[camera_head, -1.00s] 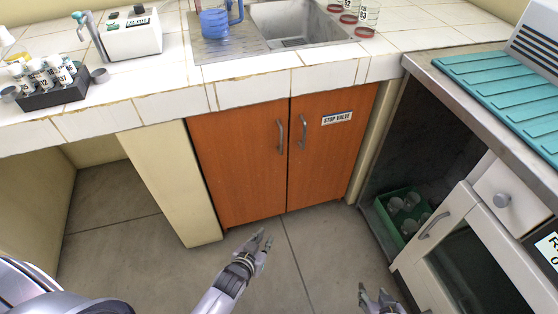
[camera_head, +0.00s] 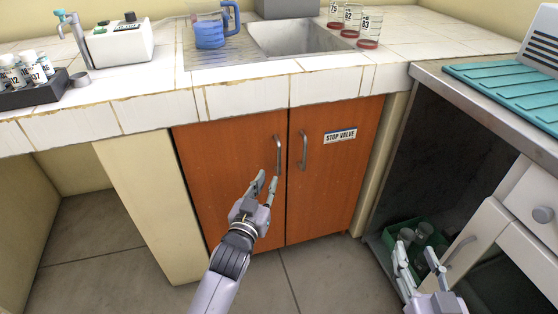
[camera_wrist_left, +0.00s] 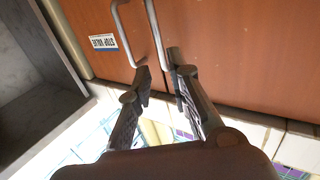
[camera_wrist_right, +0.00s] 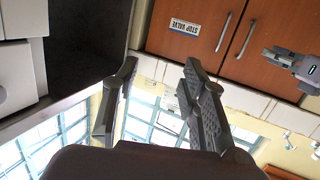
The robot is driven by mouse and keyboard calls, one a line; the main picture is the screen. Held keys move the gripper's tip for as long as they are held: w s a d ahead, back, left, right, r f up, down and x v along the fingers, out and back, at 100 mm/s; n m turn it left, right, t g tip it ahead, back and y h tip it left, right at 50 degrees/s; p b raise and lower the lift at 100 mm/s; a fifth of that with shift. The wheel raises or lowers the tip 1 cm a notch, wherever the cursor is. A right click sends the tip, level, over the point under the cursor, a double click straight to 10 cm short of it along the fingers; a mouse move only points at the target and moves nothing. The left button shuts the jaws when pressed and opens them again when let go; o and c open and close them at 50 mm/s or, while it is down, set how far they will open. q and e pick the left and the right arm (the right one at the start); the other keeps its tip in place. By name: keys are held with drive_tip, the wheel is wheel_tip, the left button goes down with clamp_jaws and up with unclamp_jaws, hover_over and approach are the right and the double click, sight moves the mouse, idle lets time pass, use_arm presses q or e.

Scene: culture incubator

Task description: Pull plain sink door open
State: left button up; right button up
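The plain sink door (camera_head: 222,170) is the left orange-brown door under the sink and looks shut. Its curved metal handle (camera_head: 278,152) is near its right edge; it also shows in the left wrist view (camera_wrist_left: 155,32). The other door (camera_head: 337,180) bears a STOP VALVE label (camera_head: 340,136) and has its own handle (camera_head: 303,150). My left gripper (camera_head: 266,181) is open, just below and left of the plain door's handle. In the left wrist view the handle's near end appears between the fingertips (camera_wrist_left: 159,70); contact cannot be told. My right gripper (camera_head: 417,255) is open and empty at the lower right.
The tiled counter (camera_head: 120,116) with the sink (camera_head: 295,40) lies above the doors. At the right, a white cabinet (camera_head: 482,222) and a green crate (camera_head: 392,228) stand under a metal-edged bench (camera_head: 455,88), near my right gripper. Floor before the doors is clear.

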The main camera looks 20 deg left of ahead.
sight(278, 158)
use_arm(q)
drive_tip(key=w+b, duration=0.1)
drive_tip(key=w, duration=0.5)
drive_tip(key=w+b, duration=0.1)
drive_tip(key=w, duration=0.3)
drive_tip(key=shift+w+b, duration=0.3)
drive_tip(key=shift+w, duration=0.3)
use_arm(e)
wheel_tip(278, 158, up, 13)
drive_tip(key=s+a+t+y, duration=0.1)
drive_tip(key=s+t+y, duration=0.1)
drive_tip(key=t, duration=0.6)
drive_tip(key=shift+s+f+y, duration=0.15)
drive_tip(key=shift+s+y, duration=0.1)
drive_tip(key=shift+y, duration=0.15)
use_arm(q)
drive_tip(key=shift+c, duration=0.5)
use_arm(e)
drive_tip(key=shift+a, duration=0.1)
use_arm(q)
clamp_jaws()
